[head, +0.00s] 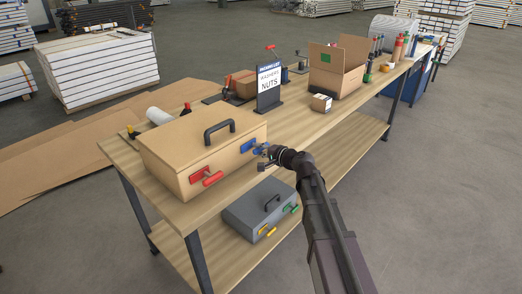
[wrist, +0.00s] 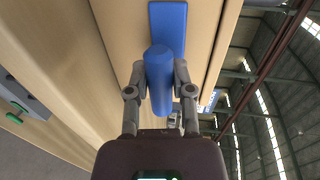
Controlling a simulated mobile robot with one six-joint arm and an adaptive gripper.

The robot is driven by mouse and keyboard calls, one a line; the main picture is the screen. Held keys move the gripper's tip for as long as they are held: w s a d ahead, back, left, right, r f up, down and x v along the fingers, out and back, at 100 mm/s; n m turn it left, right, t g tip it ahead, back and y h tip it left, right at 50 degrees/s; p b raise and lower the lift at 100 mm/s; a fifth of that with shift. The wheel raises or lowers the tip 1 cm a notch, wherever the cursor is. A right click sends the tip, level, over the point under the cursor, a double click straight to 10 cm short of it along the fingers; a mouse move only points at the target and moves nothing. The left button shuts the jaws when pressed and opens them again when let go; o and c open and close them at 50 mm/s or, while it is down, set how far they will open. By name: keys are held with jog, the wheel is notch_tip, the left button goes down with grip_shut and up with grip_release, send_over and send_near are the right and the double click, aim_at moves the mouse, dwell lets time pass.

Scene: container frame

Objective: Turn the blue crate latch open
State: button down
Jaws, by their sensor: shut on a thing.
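The tan wooden crate (head: 185,152) stands on the workbench, with a black handle on its lid. Its front bears a red latch (head: 200,174) at left and the blue latch (head: 248,147) at right. In the wrist view the blue latch shows as a flat blue plate (wrist: 168,24) on the crate face and a rounded blue lever (wrist: 158,75). My gripper (head: 266,158) is at the crate's right front. In the wrist view my gripper (wrist: 158,80) has its two fingers on either side of the blue lever, shut on it. The lever's far end is partly hidden.
A grey case (head: 258,205) with yellow and green latches sits on the lower shelf. The floor at right is clear.

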jog(key=shift+s+a, duration=0.1)
jog(key=shift+s, duration=0.05)
jog(key=shift+c, duration=2.4)
grip_release()
